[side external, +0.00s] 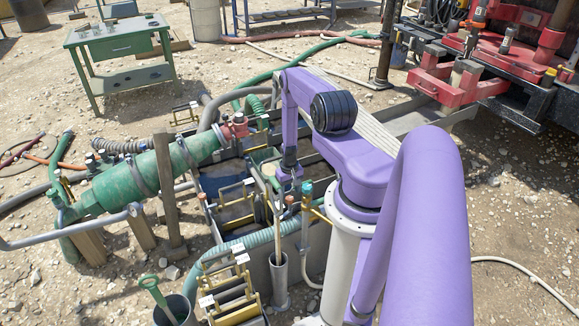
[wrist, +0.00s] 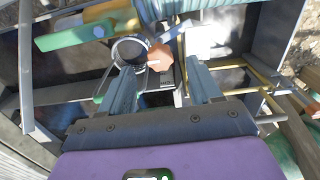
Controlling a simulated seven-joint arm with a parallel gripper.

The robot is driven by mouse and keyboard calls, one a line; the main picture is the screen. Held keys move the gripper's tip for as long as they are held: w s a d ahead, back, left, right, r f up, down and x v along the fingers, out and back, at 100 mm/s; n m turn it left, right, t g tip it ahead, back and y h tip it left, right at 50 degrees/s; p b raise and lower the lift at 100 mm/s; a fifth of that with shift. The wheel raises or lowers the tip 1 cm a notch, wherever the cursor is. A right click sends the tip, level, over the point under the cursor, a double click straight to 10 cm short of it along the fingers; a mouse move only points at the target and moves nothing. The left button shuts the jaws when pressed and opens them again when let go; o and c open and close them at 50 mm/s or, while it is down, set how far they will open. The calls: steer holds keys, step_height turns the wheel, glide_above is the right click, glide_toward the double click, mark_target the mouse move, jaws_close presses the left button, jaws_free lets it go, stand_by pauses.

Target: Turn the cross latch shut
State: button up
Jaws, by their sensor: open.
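My gripper (wrist: 160,66) is open in the wrist view, its two grey-blue fingers apart with nothing held between them. An orange many-sided knob (wrist: 160,57) with a small pale tab shows between and just beyond the fingertips; I cannot tell whether a finger touches it. A grey metal ring (wrist: 130,48) lies just left of the knob. I cannot tell for sure which part is the cross latch, or its angle. In the side view my gripper (side external: 289,178) hangs low over the mud tank (side external: 208,184), with its fingers hard to make out.
A green and orange bar (wrist: 85,30) crosses the upper left of the wrist view. A thin upright metal strip (wrist: 26,65) stands at left. In the side view, a green pipe (side external: 130,185) lies left of the tank, and a green table (side external: 120,45) stands behind.

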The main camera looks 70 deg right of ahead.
step_height(320, 180, up, 14)
stand_by(0.6)
